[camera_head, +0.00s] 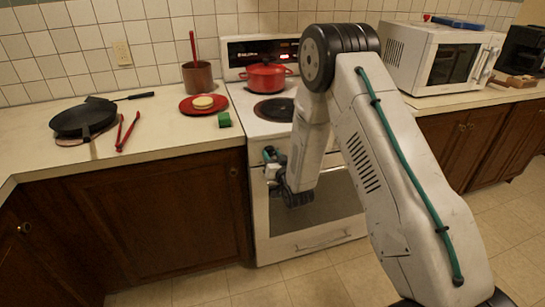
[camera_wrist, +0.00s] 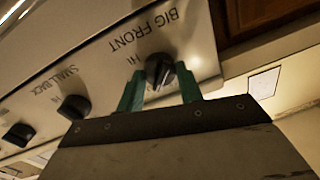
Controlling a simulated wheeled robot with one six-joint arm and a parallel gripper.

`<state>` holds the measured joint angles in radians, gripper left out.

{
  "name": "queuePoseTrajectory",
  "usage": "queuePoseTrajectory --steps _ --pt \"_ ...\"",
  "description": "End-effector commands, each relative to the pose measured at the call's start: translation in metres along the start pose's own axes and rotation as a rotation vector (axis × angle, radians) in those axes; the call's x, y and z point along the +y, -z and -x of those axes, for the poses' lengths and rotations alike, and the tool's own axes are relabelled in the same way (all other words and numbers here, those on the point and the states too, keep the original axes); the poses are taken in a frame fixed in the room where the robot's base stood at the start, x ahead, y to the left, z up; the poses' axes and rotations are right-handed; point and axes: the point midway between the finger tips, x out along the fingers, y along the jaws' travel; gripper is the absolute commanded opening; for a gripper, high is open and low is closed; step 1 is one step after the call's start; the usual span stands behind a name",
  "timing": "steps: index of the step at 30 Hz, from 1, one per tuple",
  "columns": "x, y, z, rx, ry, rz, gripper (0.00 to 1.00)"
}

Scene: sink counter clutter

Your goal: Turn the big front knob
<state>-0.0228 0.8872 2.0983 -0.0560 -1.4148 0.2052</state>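The big front knob (camera_wrist: 160,70) is black and sits on the stove's pale front panel, below the upside-down label "BIG FRONT" in the wrist view. My gripper (camera_wrist: 158,74) has two green fingers, one on each side of the knob. The fingers are apart, with gaps between them and the knob, so it looks open and not clamped. In the head view my gripper (camera_head: 269,156) is at the upper front of the white stove (camera_head: 260,205). The knob cannot be made out there.
A second knob (camera_wrist: 74,107) labelled "SMALL BACK" and a further black knob (camera_wrist: 18,134) are along the same panel. A red pot (camera_head: 265,77) stands on the stovetop.

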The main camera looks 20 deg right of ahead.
Motion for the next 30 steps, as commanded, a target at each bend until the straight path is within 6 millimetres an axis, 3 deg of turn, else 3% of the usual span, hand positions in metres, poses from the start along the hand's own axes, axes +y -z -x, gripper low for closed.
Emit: queuePoseTrajectory --steps 14,30 --pt "-0.0001 0.0003 0.0001 -0.008 -0.001 0.093 0.14" --pt "-0.0009 0.0017 0.0 -0.04 -0.008 0.527 0.14"
